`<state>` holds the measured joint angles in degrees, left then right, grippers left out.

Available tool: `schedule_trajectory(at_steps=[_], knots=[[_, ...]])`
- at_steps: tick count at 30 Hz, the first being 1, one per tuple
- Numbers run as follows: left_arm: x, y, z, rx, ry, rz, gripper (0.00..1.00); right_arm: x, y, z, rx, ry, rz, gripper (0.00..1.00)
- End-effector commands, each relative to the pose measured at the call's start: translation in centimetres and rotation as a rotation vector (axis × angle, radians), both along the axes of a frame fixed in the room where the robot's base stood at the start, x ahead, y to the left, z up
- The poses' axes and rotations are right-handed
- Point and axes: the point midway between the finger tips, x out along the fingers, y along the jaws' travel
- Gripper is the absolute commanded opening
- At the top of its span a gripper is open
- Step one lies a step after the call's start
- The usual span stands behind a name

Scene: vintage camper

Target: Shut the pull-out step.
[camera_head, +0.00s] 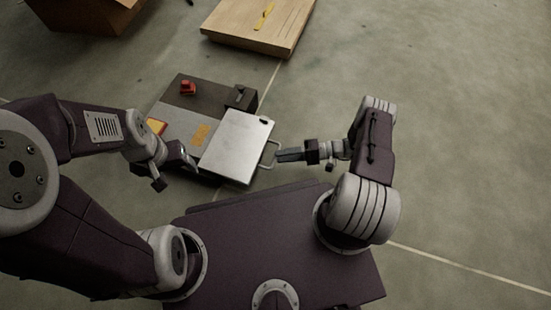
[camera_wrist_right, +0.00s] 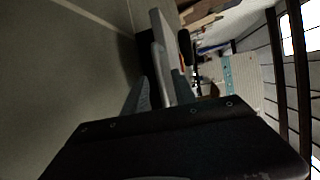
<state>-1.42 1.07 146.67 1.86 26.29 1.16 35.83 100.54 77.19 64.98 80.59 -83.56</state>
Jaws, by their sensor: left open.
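The pull-out step shows as a pale metal plate (camera_head: 237,145) on the right part of a low grey unit (camera_head: 168,112). A thin loop handle (camera_head: 274,153) stands out from its right edge. My right gripper (camera_head: 278,155) points left, with its tips at the handle. In the right wrist view, a grey bar (camera_wrist_right: 160,62) runs between the fingers of my right gripper (camera_wrist_right: 160,95); whether they press on it is unclear. My left gripper (camera_head: 175,170) is open and empty near the unit's front left edge, left of the plate.
A red knob (camera_head: 187,88) and a dark block (camera_head: 241,97) sit on the unit. A wooden board (camera_head: 255,30) with a yellow item lies beyond it. A cardboard box (camera_head: 90,15) stands at the top left. The floor to the right is clear.

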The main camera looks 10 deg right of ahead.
Motion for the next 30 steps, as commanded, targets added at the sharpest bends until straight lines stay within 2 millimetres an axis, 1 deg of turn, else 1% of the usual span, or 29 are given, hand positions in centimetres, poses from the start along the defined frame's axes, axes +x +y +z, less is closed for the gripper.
schedule_trajectory(at_steps=[1, 3, 6, 14, 15, 17, 18, 19, 30], knots=[[0.0, 0.0, -0.9, 0.0, 0.0, 0.0, 0.71, 0.1, 0.9, -0.6, 0.001, 0.002, 0.004, 0.33], [0.0, 0.0, -1.3, 0.0, 0.0, 0.0, 0.71, 0.3, 1.9, -0.7, 0.0, 0.001, 0.004, 0.33], [0.0, 0.0, -1.6, 0.0, 0.0, 0.0, 0.71, 0.5, 2.8, -0.7, 0.0, 0.0, 0.002, 0.33], [0.0, 0.0, -1.6, 0.0, 0.001, 0.0, 0.71, 0.6, 3.1, -0.6, -0.001, -0.001, 0.0, 0.33], [0.0, 0.0, -1.6, 0.0, 0.001, 0.0, 0.71, 0.6, 3.1, -0.6, -0.001, -0.001, 0.0, 0.3], [0.0, 0.0, -1.6, 0.0, 0.001, 0.0, 0.71, 0.6, 3.1, -0.6, -0.001, -0.001, 0.0, 0.13], [0.0, 0.0, -1.6, 0.0, 0.001, 0.0, 0.71, 0.6, 3.1, -0.6, -0.001, 0.0, 0.0, 0.02], [0.0, 0.0, -1.6, 0.0, 0.001, 0.0, 0.71, 0.6, 3.1, -0.6, -0.001, 0.0, 0.0, 0.0], [0.0, 0.0, -1.6, 0.0, 0.001, 0.0, 0.71, 0.6, 3.1, -0.6, -0.001, 0.0, 0.0, 0.0]])
